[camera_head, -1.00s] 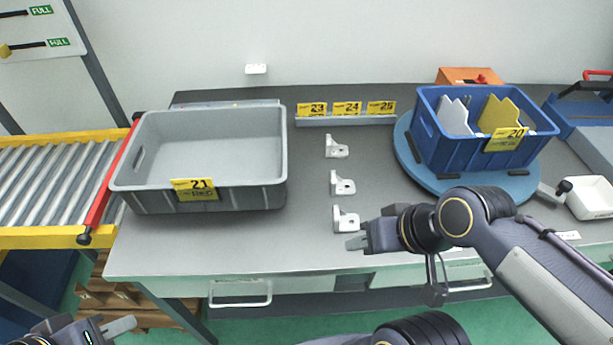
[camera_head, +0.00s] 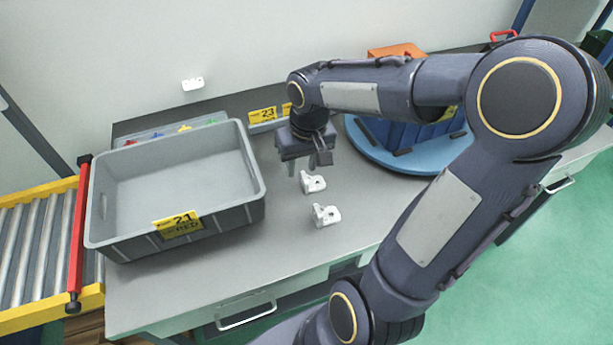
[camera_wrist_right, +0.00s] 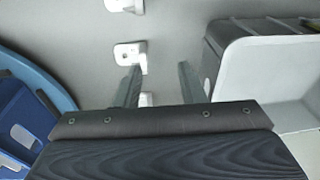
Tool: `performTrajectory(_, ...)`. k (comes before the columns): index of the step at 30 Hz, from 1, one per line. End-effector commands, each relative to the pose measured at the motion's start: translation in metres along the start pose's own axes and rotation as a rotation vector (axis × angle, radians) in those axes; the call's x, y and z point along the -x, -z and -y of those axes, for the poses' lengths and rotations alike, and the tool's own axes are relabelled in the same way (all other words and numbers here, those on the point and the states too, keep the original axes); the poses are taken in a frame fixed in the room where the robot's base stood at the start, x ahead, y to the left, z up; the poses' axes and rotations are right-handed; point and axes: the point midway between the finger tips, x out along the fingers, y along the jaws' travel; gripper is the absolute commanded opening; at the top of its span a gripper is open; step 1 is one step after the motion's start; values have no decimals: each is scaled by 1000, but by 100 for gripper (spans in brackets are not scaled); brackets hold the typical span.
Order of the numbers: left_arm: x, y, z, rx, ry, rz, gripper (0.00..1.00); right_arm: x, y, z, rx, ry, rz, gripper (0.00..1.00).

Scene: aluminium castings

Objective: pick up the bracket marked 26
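Several white L-shaped brackets stand in a row on the grey table. In the head view I see the middle one (camera_head: 313,183) and the front one (camera_head: 326,215); the rear one is hidden behind my right gripper (camera_head: 303,167). No number 26 is readable. My right gripper points down over the rear end of the row. In the right wrist view its two fingers (camera_wrist_right: 160,72) are apart with nothing gripped. There the rear bracket (camera_wrist_right: 146,99) shows partly beside one finger, with the middle bracket (camera_wrist_right: 130,56) and front bracket (camera_wrist_right: 124,5) beyond. My left gripper is out of view.
A grey bin marked 21 (camera_head: 254,193) stands left of the row. A blue bin (camera_head: 398,137) on a round blue base (camera_head: 376,155) is to the right, partly behind my right arm. A plate marked 23 (camera_head: 263,115) is behind. Table in front is clear.

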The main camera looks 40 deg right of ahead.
Motion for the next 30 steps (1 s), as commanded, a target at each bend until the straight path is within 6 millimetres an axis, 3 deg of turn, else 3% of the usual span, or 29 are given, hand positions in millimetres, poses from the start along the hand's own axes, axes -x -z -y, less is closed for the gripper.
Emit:
performTrajectory(3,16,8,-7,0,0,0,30,-12,31,-12,-29,-38,62,36)
performTrajectory(9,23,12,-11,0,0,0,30,-36,56,-25,-58,-69,107,36)
performTrajectory(30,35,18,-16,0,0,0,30,-114,42,-32,-60,-71,112,36)
